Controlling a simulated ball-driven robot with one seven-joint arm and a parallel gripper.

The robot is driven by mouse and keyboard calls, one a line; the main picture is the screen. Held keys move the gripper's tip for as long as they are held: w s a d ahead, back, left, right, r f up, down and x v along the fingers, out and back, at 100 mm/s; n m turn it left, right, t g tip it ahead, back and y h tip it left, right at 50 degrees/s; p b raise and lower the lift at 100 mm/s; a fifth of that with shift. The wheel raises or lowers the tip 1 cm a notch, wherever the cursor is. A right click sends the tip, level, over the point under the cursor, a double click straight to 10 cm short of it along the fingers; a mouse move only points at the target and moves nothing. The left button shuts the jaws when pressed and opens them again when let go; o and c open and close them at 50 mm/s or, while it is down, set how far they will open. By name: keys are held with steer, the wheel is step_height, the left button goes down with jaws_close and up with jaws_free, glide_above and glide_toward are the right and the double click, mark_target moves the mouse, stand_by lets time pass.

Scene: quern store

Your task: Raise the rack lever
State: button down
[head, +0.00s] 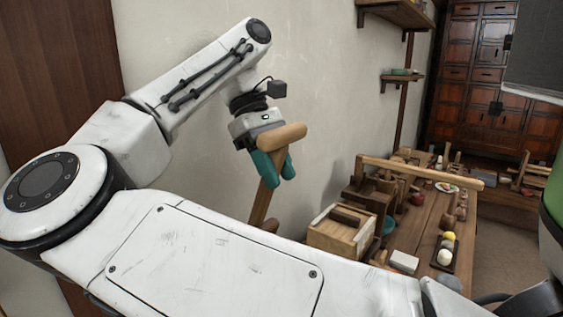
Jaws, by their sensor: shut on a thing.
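The rack lever is a light wooden shaft (262,203) with a thick rounded crosspiece (283,137) at its top. It stands near the pale wall and leans slightly, its top toward the right. My gripper (277,175), with teal fingers, points down and is shut on the lever just below the crosspiece.
A wooden table (424,225) at right holds a wooden box (342,232), a long horizontal wooden bar (420,172), a dark tray (434,262) with round items and a white block (404,262). Wall shelves (402,78) and a dark drawer cabinet (475,75) stand behind.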

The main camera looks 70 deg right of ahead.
mark_target(293, 123)
steer(key=shift+w+r, duration=0.15)
steer(key=shift+w, duration=0.15)
steer(key=c, duration=0.8)
jaws_free()
steer(key=shift+d, duration=0.1)
step_height(293, 123, up, 3)
steer(key=shift+f, duration=0.2)
steer(key=s+r, duration=0.1)
steer(key=r, duration=0.1)
steer(key=s+a+r, duration=0.1)
steer(key=r, duration=0.1)
steer(key=s+r, duration=0.2)
steer(key=shift+a+p, duration=0.35)
steer(key=shift+a, duration=0.05)
steer(key=s+a+r, duration=0.4)
steer(key=s, duration=0.4)
steer(key=shift+s+r, duration=0.15)
steer(key=shift+s, duration=0.25)
steer(key=shift+c, duration=0.4)
